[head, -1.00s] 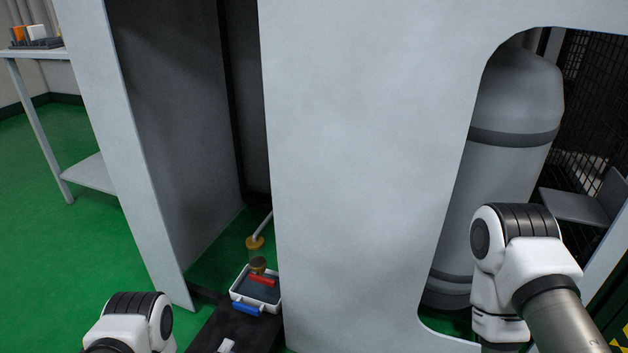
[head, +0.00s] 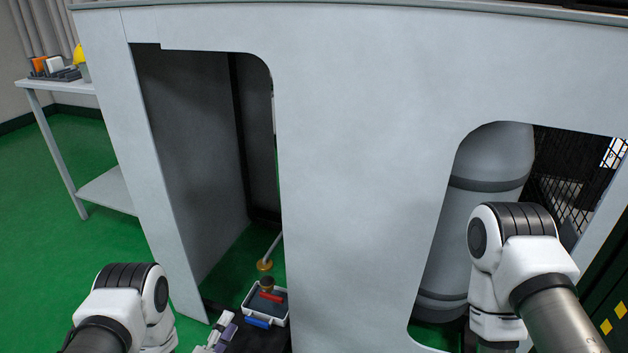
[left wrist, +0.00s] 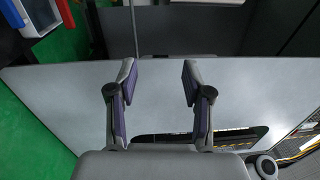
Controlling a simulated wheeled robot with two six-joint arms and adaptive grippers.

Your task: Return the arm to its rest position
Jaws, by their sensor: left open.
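My left arm comes in at the lower left of the head view, and its gripper (head: 222,333) shows small at the bottom edge, beside the tray. In the left wrist view the left gripper (left wrist: 160,85) has its two fingers wide apart with nothing between them. A pale grey panel lies behind the fingers in that view. My right arm shows at the lower right of the head view; its gripper is outside the picture.
A grey panelled housing (head: 360,150) with two openings fills the middle. A white tray (head: 284,319) with red and dark items sits low in the left opening. A grey cylinder (head: 490,165) stands behind the right opening. A side table (head: 105,190) stands left; green floor is clear there.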

